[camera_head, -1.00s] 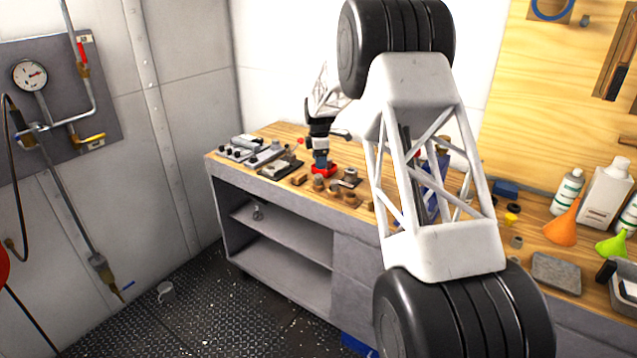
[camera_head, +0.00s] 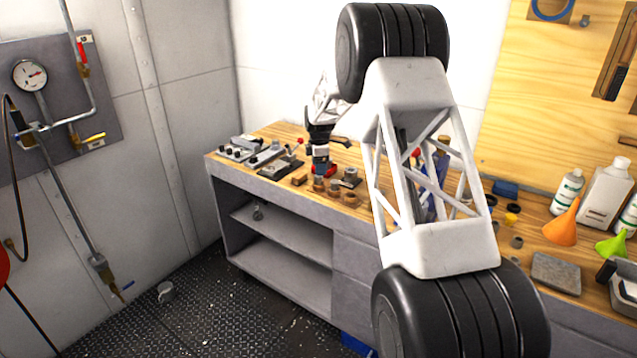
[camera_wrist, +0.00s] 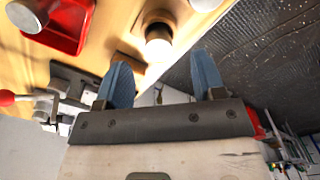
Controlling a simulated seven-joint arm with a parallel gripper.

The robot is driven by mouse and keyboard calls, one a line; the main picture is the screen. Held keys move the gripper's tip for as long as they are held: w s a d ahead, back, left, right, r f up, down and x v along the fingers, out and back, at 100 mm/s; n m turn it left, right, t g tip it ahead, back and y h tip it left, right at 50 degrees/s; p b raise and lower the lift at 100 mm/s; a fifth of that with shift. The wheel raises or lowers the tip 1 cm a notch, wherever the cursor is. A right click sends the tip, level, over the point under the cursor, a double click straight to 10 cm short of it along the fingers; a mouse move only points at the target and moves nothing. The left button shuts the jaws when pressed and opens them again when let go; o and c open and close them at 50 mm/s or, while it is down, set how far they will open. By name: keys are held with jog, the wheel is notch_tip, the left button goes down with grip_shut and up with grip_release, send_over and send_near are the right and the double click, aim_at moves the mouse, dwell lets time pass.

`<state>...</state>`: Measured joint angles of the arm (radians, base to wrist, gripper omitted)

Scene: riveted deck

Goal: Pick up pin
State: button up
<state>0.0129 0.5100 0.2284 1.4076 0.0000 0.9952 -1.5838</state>
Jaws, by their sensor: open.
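My gripper (camera_head: 320,168) is over the front part of the wooden bench top, among small parts. In the wrist view its two blue fingers (camera_wrist: 163,78) are apart with nothing between them. A short round piece with a bright top (camera_wrist: 158,42) stands on the wood just beyond the fingertips, near the bench edge. I cannot tell for sure whether it is the pin. A red tray (camera_wrist: 68,38) with a metal cylinder (camera_wrist: 27,14) over it shows at the upper left of the wrist view. In the head view my gripper hides part of that area.
A lever fixture (camera_wrist: 40,103) is left of the fingers in the wrist view. Brown round parts (camera_head: 334,188) and a grey fitting (camera_head: 350,178) crowd the bench's front edge. Control boxes (camera_head: 238,151) stand at its left. The floor (camera_head: 215,305) drops away in front.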

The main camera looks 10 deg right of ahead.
aim_at(318, 182)
jog(key=shift+w+a+f, duration=0.1)
jog(key=shift+f, duration=2.5)
jog(key=c, duration=1)
jog(key=shift+c, duration=0.2)
jog(key=shift+r, duration=0.15)
